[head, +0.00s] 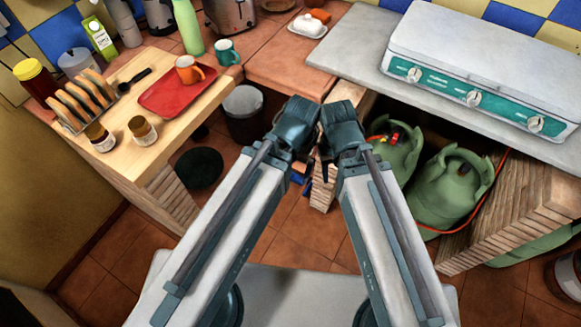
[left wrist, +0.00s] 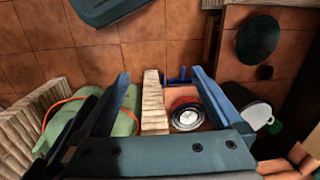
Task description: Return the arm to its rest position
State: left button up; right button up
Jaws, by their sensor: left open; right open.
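Both my arms reach forward from the bottom of the head view, with their dark blue joints close together at the middle. My right gripper (head: 323,165) shows only partly there, below the joints and in front of a brick pillar; its fingers are hard to make out. My left gripper is mostly hidden by the arms in the head view. In the left wrist view my left gripper (left wrist: 158,77) has its two blue fingers wide apart with nothing held between them. The brick pillar and a round red item with a pale top (left wrist: 187,115) show beyond the fingers.
A wooden counter (head: 150,160) with a red tray (head: 178,92) stands at left. A stove (head: 490,60) sits on the grey counter at right, above green gas cylinders (head: 448,185) with an orange hose. A bin (head: 244,112) and dark disc (head: 199,167) stand on the tiled floor.

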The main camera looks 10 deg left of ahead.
pick_arm(q)
notch_tip(320, 180, up, 5)
jog(key=p, duration=0.4)
jog(key=shift+p, duration=0.4)
jog(key=shift+f, duration=0.3)
jog(key=shift+c, duration=0.2)
